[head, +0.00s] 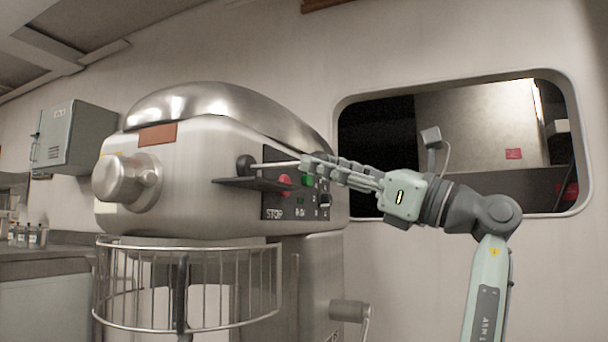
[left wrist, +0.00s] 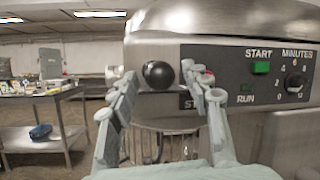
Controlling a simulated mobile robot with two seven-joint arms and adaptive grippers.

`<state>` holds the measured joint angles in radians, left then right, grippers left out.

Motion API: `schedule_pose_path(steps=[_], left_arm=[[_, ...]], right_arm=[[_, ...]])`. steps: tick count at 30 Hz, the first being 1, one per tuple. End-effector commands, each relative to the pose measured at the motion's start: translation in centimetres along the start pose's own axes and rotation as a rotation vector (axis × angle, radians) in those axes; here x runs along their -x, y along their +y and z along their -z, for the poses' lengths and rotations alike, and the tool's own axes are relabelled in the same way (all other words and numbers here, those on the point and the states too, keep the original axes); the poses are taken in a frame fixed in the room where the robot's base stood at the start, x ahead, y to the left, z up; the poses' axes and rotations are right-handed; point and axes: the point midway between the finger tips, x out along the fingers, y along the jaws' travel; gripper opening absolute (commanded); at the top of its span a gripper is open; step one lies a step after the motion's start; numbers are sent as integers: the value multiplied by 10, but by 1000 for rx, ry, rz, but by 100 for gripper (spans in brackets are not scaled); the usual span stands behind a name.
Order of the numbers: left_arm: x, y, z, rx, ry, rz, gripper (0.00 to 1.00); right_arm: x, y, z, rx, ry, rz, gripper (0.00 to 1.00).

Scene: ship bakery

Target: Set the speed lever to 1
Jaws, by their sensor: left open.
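The mixer's lever ends in a black ball knob (head: 245,166), with a thin pale rod running right from it towards my fingertips. A dark flat plate (head: 250,184) juts out just below the knob. My left gripper (head: 307,163) is open in front of the control panel, its fingers pointing left along the rod. In the head view the knob stands beyond the fingertips, apart from them. In the left wrist view the knob (left wrist: 158,75) shows between the two open fingertips (left wrist: 158,77). I cannot read any speed marks by the lever. My right gripper is not in view.
The panel has a red stop button (head: 286,182), a green start button (left wrist: 261,67) and a minutes dial (left wrist: 294,84). A wire bowl guard (head: 190,285) is below the mixer head (head: 205,150). A steel table (left wrist: 45,115) stands at left, with open floor near it.

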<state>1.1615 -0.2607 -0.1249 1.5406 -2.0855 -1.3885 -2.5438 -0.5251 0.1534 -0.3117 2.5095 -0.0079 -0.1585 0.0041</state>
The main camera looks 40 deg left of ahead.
Motion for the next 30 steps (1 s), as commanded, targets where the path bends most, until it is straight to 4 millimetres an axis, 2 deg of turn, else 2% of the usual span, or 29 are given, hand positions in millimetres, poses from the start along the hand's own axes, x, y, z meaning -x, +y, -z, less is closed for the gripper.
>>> schedule_pose_path(steps=[3,9,14,21,30], left_arm=[[-22,1,0,1,0,-4,48],[-48,0,0,1,0,-1,48],[-57,0,0,0,-1,0,48],[-58,0,0,0,-1,0,48],[-57,0,0,0,0,0,11]], right_arm=[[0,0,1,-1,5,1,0],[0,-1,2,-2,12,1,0],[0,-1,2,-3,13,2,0],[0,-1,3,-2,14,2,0],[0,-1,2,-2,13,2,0]])
